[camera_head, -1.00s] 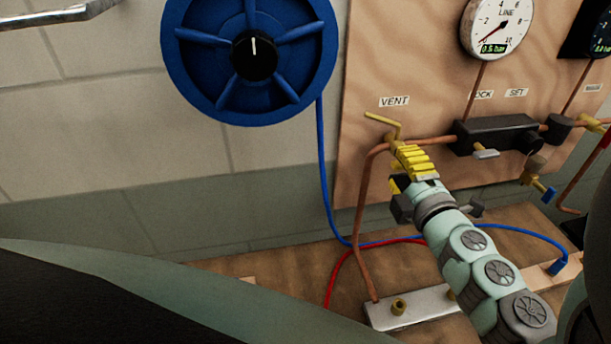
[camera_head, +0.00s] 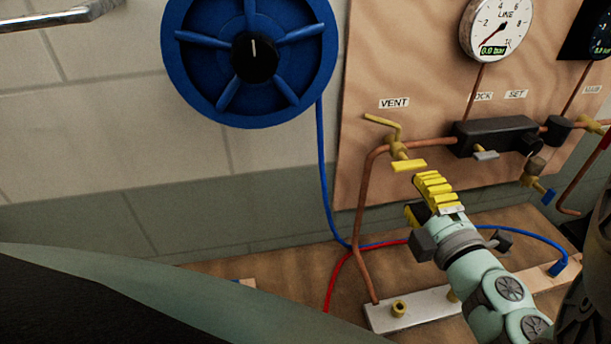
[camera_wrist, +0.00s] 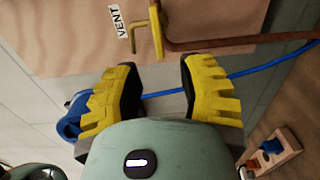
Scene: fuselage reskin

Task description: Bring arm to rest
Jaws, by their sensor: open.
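My gripper (camera_head: 424,196) has yellow ridged fingers and is in front of the board, just below the vent valve. In the wrist view my gripper (camera_wrist: 158,82) has its two fingers spread wide with nothing between them. The vent valve (camera_head: 397,148) has a yellow handle and sits on the copper pipe under the VENT label. In the wrist view the valve (camera_wrist: 157,30) is beyond the fingertips, and a gap separates it from them. My pale green arm reaches in from the lower right.
A blue hose reel (camera_head: 204,85) hangs on the wall at the left. The wooden board (camera_head: 440,40) carries a LINE gauge (camera_head: 496,28) reading about zero, a black block (camera_head: 497,134) and copper pipes. A metal manifold (camera_head: 378,318) with brass fittings lies on the bench. Blue and red hoses cross behind my arm.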

